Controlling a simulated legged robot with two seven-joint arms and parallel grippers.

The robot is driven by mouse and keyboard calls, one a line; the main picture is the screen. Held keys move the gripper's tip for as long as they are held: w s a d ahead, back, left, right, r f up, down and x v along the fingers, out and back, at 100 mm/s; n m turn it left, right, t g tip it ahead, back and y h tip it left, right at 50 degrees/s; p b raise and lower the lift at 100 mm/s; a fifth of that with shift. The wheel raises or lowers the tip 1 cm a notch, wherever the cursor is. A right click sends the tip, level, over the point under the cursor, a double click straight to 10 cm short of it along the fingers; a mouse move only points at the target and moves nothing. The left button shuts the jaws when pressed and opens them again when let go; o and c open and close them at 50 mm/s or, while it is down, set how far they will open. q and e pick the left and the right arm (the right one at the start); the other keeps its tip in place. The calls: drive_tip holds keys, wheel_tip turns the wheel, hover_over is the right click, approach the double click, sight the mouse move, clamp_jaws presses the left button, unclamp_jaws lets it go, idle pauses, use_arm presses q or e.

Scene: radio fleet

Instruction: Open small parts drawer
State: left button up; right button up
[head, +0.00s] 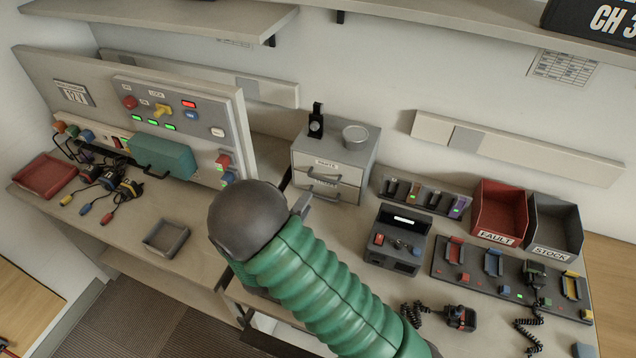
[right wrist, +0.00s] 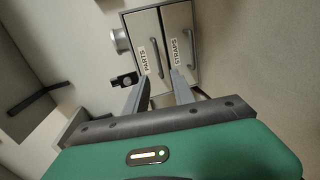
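A grey two-drawer cabinet (head: 362,180) stands on the bench against the wall. Its upper drawer (head: 328,165) is labelled PARTS and its lower drawer (head: 322,187) sits below; both look shut. In the right wrist view the PARTS drawer (right wrist: 147,50) and the STRAPS drawer (right wrist: 181,40) appear sideways, each with a bar handle. My right gripper (right wrist: 160,90) is open and empty, its two fingers pointing at the drawer fronts. The fingertips overlap the fronts in that view; I cannot tell whether they touch. In the head view my green right arm hides most of the gripper. My left gripper is not in view.
A round tin (head: 356,134) and a small black device (head: 316,122) sit on the cabinet. A control panel (head: 175,110) stands left. Red FAULT bin (head: 500,208), grey STOCK bin (head: 555,225) and a charger unit (head: 397,240) stand right. A shelf (head: 160,18) hangs above.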

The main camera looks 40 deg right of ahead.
drive_tip(key=x, duration=1.1)
drive_tip(key=shift+d, duration=0.25)
drive_tip(key=shift+s+a+r, duration=0.15)
drive_tip(key=shift+s, duration=0.05)
drive_tip(key=shift+c, duration=0.4)
clamp_jaws()
